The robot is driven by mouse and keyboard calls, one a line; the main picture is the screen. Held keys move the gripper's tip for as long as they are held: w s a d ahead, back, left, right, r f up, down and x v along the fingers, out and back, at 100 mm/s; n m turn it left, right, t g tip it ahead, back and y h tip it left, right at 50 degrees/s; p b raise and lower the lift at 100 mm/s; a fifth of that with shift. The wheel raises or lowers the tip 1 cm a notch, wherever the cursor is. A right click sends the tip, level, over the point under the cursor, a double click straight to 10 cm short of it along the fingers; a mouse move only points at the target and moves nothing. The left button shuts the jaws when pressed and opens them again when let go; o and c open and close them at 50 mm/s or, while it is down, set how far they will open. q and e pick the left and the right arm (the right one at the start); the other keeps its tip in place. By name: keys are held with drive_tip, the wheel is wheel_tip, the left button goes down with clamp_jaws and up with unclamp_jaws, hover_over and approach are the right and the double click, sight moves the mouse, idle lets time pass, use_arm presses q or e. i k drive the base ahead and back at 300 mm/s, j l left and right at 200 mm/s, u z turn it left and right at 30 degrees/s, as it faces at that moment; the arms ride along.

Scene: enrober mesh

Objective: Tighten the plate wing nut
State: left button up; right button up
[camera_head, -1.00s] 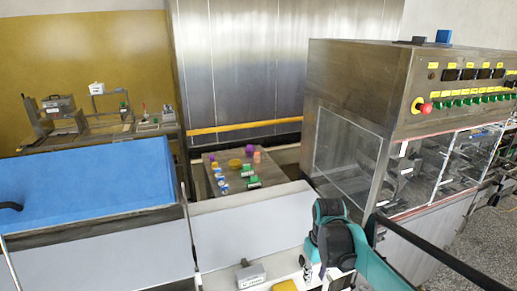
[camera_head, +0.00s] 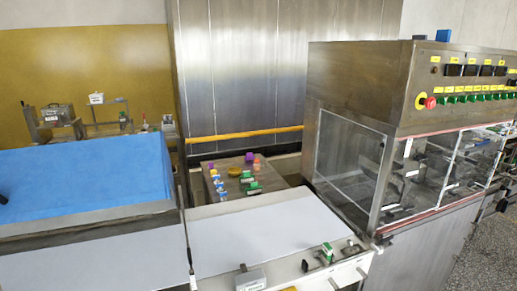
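I cannot make out the plate wing nut for certain in the head view. Small fittings sit along the front ledge of the white-topped machine (camera_head: 265,228): a green and white piece (camera_head: 327,253), a black knob (camera_head: 305,265) and a light grey labelled box (camera_head: 250,280). They are too small to tell which, if any, bears the wing nut. Neither my left nor my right gripper is in view.
A steel cabinet (camera_head: 360,75) with clear panels, a red button (camera_head: 430,102) and rows of switches stands at the right. A blue-topped unit (camera_head: 85,185) is at the left. A small table (camera_head: 222,190) with several coloured items stands behind. Grey floor shows at the far right.

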sight(352, 249)
drive_tip(key=i+l, duration=0.15)
drive_tip(key=i, duration=0.35)
drive_tip(key=i+l+z, duration=0.1)
drive_tip(key=i, duration=0.45)
